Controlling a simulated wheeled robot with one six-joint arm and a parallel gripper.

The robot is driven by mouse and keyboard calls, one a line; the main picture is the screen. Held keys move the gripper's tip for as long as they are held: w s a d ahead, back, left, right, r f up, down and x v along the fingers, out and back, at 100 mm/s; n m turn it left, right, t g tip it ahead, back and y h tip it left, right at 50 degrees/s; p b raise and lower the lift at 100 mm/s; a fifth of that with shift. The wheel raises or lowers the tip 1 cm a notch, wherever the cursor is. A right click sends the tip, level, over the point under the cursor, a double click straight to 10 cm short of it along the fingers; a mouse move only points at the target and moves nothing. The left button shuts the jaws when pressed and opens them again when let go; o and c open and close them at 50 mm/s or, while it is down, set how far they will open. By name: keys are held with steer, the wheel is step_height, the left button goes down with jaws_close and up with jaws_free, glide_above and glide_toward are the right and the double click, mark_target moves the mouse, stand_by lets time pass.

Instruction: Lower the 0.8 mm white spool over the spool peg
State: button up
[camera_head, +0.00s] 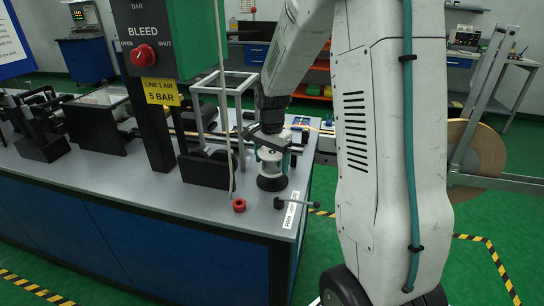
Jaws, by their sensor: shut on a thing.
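My gripper (271,147) is at the right end of the grey bench, pointing down. It is shut on the white spool (270,168), which is small and partly covered by the dark jaws and teal parts around it. The spool is upright, above a round black base (272,184) on the bench top. The spool peg itself is hidden behind the spool and gripper. I cannot tell whether the spool is around the peg or just above it, nor whether it touches the base.
A grey open frame (222,95) on a black block stands just left of the spool. A red ring (239,205) and a dark clamp handle (297,202) lie near the bench's front edge. A large tan reel (478,150) stands at right.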

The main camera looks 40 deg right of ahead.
mark_target(272, 152)
steer(key=shift+f, duration=1.5)
steer(key=shift+s+f, duration=0.1)
steer(key=shift+f, duration=0.1)
steer(key=shift+s+a+f, duration=0.1)
steer(key=shift+f, duration=0.1)
steer(key=o, duration=1.2)
steer(key=shift+r, duration=0.5)
step_height(272, 152, up, 8)
steer(key=shift+f, duration=0.2)
